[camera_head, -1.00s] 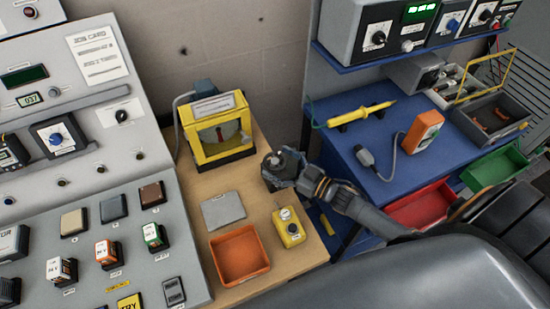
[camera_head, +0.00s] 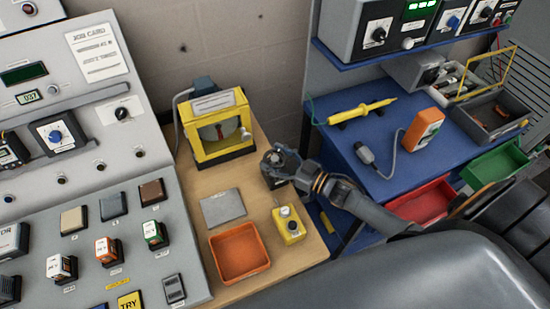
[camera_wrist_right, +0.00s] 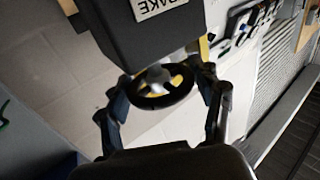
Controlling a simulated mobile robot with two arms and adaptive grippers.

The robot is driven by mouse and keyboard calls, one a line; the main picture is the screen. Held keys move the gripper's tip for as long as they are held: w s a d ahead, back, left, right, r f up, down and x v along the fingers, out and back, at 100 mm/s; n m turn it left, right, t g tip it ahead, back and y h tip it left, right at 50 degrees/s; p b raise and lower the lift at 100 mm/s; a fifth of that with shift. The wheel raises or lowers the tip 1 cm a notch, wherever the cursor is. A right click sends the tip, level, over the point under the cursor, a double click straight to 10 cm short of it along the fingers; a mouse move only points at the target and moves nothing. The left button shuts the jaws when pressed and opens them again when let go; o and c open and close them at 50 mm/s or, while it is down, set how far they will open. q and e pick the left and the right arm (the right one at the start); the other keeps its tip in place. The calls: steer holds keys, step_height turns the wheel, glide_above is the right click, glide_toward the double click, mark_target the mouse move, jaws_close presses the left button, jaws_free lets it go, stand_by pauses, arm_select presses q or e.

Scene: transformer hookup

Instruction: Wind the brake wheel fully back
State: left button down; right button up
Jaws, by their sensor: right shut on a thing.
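The brake wheel (camera_wrist_right: 160,101) is a small black spoked wheel in the right wrist view, in front of a dark box with a label (camera_wrist_right: 158,6) ending in "AKE". My right gripper (camera_wrist_right: 166,84) has one finger on each side of the wheel and is shut on its rim. In the head view my right gripper (camera_head: 274,162) is over the wooden bench, right of the yellow-framed unit; it hides the wheel and most of the dark box there. My left gripper is not in view.
The yellow-framed unit (camera_head: 192,156) stands at the back of the wooden bench. An orange tray (camera_head: 240,272), a grey plate (camera_head: 222,208) and a yellow box with a knob (camera_head: 289,228) lie nearby. A blue bench (camera_head: 375,175) is to the right.

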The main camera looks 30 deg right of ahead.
mark_target(275, 158)
steer(key=shift+f+n+g+y+b, duration=0.15)
steer(key=shift+n+g+y+b, duration=0.25)
steer(key=shift+n+y+b, duration=0.25)
steer(key=n+g+y+b, duration=0.3)
steer(key=g+b, duration=0.1)
steer(key=b, duration=0.1)
steer(key=n+g+y+b, duration=0.3)
steer(key=n+g+b, duration=0.1)
steer(key=g+b, duration=0.1)
steer(key=shift+w+f+y+b, duration=0.1)
steer(key=shift+y+b, duration=0.25)
steer(key=shift+b, duration=0.45)
steer(key=shift+r+n+g+b, duration=0.2)
steer(key=shift+n+g+b, duration=0.15)
steer(key=shift+g+b, duration=0.3)
steer(key=o, duration=1.2)
step_height(275, 158, up, 10)
steer(key=shift+r, duration=0.1)
